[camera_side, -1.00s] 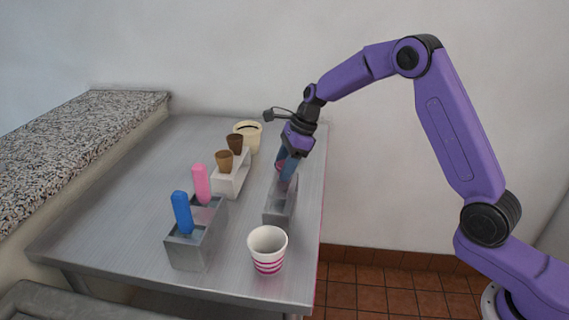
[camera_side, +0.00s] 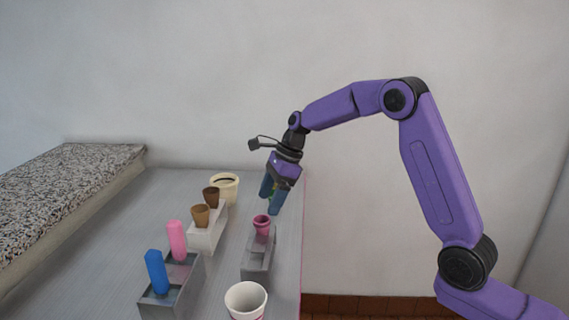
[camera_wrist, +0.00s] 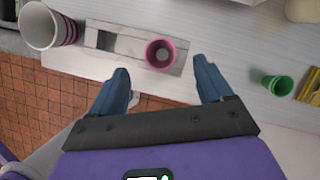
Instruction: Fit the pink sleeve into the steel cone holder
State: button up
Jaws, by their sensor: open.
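The pink sleeve (camera_side: 262,224) stands upright, open end up, at the far end of the grey steel cone holder (camera_side: 257,262). In the wrist view the sleeve (camera_wrist: 160,54) lies within the outline of the holder (camera_wrist: 130,44), at one end; how deep it sits is hidden. My gripper (camera_side: 273,202) is open and empty, above and slightly beyond the sleeve in the side view. In the wrist view the blue fingers of my gripper (camera_wrist: 162,92) are spread wide, and the sleeve is apart from both.
A striped paper cup (camera_side: 246,301) stands near the holder's near end. A white stand (camera_side: 207,236) holds two brown cones. A steel box (camera_side: 172,299) holds a blue and a pink stick. A cream tub (camera_side: 225,187) stands behind. A small green cup (camera_wrist: 278,85) is right of the sleeve.

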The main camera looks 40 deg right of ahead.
jog(key=v, duration=1)
jog(key=shift+d+r, duration=0.15)
jog(key=shift+r, duration=0.15)
jog(key=s+a+f+n+g+h, duration=0.15)
jog(key=s+a+n, duration=0.25)
jog(key=s+n, duration=0.55)
jog(key=s+a+f+n+g+h, duration=0.1)
jog(key=s+a+f+n, duration=0.25)
jog(key=s+n, duration=0.55)
jog(key=s+d+f+n, duration=0.2)
jog(key=s+d+n, duration=0.1)
jog(key=s+n, duration=0.5)
jog(key=s+d+f+n+h, duration=0.1)
jog(key=s+d+f+n, duration=0.2)
jog(key=s+n, duration=0.5)
jog(key=s+t, duration=0.1)
jog(key=s, duration=0.4)
jog(key=shift+s+f, duration=0.2)
jog(key=shift+f, duration=0.05)
